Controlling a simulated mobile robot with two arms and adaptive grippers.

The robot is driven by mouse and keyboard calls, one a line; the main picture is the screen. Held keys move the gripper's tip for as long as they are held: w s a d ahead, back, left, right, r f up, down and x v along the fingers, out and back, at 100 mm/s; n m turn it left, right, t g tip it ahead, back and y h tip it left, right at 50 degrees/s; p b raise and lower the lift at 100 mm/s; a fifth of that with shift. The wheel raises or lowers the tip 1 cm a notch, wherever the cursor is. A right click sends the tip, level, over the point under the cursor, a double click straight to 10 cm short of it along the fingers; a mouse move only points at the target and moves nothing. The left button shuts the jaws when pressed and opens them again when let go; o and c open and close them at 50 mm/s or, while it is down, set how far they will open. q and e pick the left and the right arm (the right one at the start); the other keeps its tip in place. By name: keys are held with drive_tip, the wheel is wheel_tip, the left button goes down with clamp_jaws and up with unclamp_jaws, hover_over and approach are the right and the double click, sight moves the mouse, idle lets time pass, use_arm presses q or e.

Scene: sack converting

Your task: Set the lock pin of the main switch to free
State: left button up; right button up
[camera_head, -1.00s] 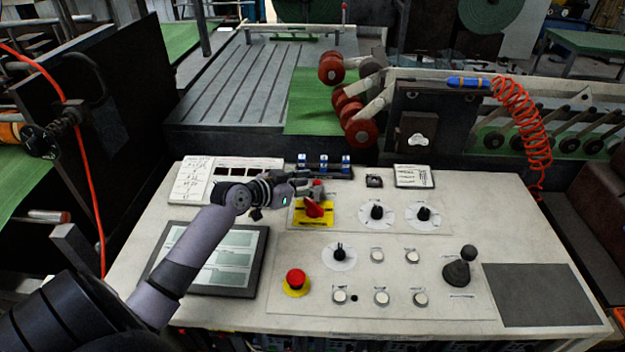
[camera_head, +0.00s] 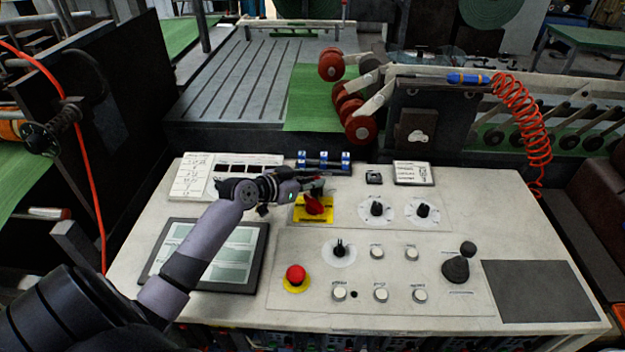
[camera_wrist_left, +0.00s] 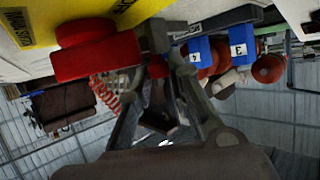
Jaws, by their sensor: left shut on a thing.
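The main switch is a red rotary handle (camera_head: 315,205) on a yellow plate (camera_head: 299,215) at the upper left of the console panel. In the left wrist view the red handle (camera_wrist_left: 95,52) is large at the upper left, beside the yellow plate (camera_wrist_left: 60,12). My left gripper (camera_head: 316,183) is just behind the handle. In the wrist view its fingers close on a small part with a red end (camera_wrist_left: 157,68), next to a grey block (camera_wrist_left: 154,35); this appears to be the lock pin. The fingers partly hide it, so its exact position cannot be told. My right gripper is not in view.
Blue numbered switches (camera_head: 323,158) stand close behind the gripper. A red emergency button (camera_head: 296,274), black dials (camera_head: 377,209) and a joystick (camera_head: 457,268) rise from the console. A tablet-like screen (camera_head: 212,252) lies under my left arm. A bare dark pad (camera_head: 540,292) is at the right.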

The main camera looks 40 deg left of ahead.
use_arm(q)
clamp_jaws()
drive_tip(key=shift+w+a+f+b, duration=0.1)
drive_tip(key=shift+w+b, duration=0.1)
drive_tip(key=shift+b, duration=0.1)
drive_tip(key=shift+w+a+b, duration=0.55)
drive_tip(key=shift+w+b, duration=0.3)
drive_tip(key=shift+b, duration=0.05)
drive_tip(key=shift+w+a, duration=0.15)
drive_tip(key=shift+w, duration=0.1)
drive_tip(key=shift+r, duration=0.25)
drive_tip(key=shift+o, duration=1.9)
unclamp_jaws()
drive_tip(key=o, duration=0.4)
drive_tip(key=shift+w+f, duration=0.15)
